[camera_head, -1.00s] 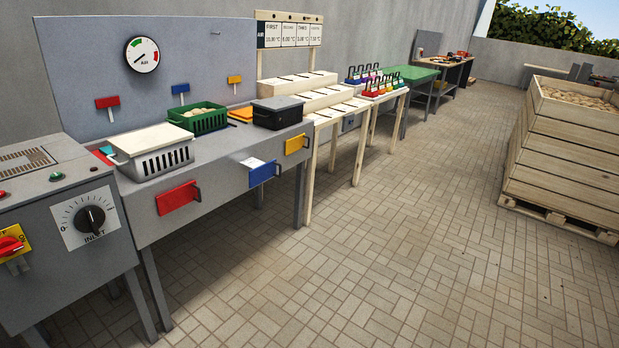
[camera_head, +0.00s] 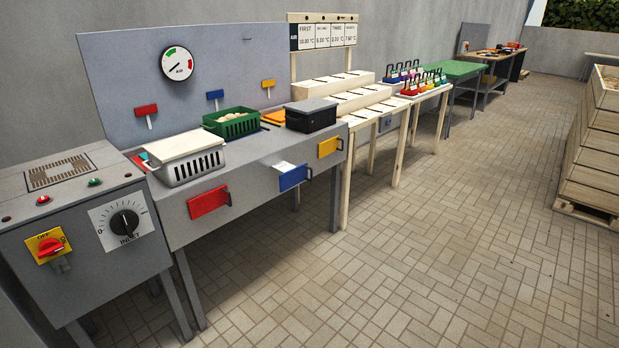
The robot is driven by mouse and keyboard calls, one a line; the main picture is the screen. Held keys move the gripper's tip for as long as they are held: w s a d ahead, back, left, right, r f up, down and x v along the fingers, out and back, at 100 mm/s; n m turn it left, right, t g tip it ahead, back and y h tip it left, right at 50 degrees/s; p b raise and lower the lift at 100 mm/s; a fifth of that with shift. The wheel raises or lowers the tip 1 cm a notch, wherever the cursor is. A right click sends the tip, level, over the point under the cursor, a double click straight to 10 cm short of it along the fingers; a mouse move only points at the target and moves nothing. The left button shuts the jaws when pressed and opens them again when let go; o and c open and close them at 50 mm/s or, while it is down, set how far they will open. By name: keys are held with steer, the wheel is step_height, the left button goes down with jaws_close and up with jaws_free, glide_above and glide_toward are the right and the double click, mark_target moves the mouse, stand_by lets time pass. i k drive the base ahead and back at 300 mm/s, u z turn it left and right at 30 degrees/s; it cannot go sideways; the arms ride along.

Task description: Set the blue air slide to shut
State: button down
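The blue air slide (camera_head: 293,178) is a blue plate with a dark handle at its right end. It sits on the front face of the grey bench (camera_head: 258,152), between the red slide (camera_head: 209,202) and the yellow slide (camera_head: 329,147). A pale patch lies at its upper left. I cannot tell how far in or out it stands. A small blue flag (camera_head: 215,95) is on the back panel above. My gripper is not in view.
A grey control cabinet (camera_head: 76,260) with a dial and red switch stands at the left. Crates (camera_head: 231,124) stand on the bench. Wooden racks and a green table (camera_head: 455,70) follow behind. A stack of wooden boxes (camera_head: 592,165) is at the right. The tiled floor between is clear.

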mark_target(291, 175)
steer(key=i, duration=0.95)
steer(key=u, duration=0.05)
